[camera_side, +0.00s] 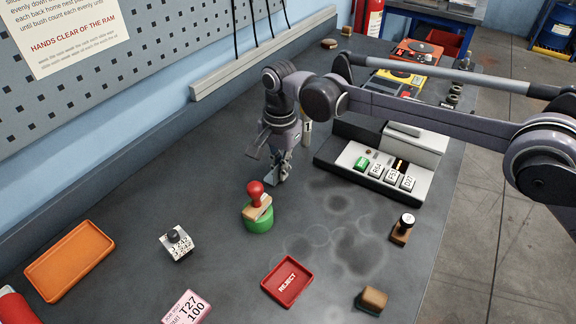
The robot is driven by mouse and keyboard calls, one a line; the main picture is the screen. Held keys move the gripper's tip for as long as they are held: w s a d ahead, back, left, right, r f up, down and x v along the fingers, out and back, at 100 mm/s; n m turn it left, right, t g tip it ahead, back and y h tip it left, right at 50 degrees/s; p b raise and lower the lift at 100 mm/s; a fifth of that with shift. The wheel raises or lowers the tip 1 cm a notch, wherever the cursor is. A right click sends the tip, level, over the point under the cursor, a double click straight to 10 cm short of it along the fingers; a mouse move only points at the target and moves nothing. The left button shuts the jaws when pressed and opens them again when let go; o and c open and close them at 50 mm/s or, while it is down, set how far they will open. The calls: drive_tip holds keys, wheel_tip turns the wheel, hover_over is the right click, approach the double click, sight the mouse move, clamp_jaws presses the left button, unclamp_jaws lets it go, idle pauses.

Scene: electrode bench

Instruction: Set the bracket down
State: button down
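My gripper (279,168) hangs near the middle of the bench (215,185), its fingers pointing down, behind the red-knobbed stamp on the green base. Grey metal parts show at its lower end. I cannot tell whether they are only fingers or include a bracket, nor whether the fingers are open or shut. I cannot make out the bracket for certain anywhere. A small pale tag marked 1 (308,127) shows just right of the gripper.
The red-knobbed stamp (257,210) stands close in front of the gripper. A white-and-black rack (325,160) with labelled blocks is to the right. A red REJECT tray (287,282), an orange tray (70,262), a numbering stamp (178,243) and a wood-based stamp (402,228) stand around clear bench.

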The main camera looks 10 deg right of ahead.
drive_tip(key=shift+f, duration=0.2)
drive_tip(key=c, duration=2)
unclamp_jaws()
drive_tip(key=o, duration=0.5)
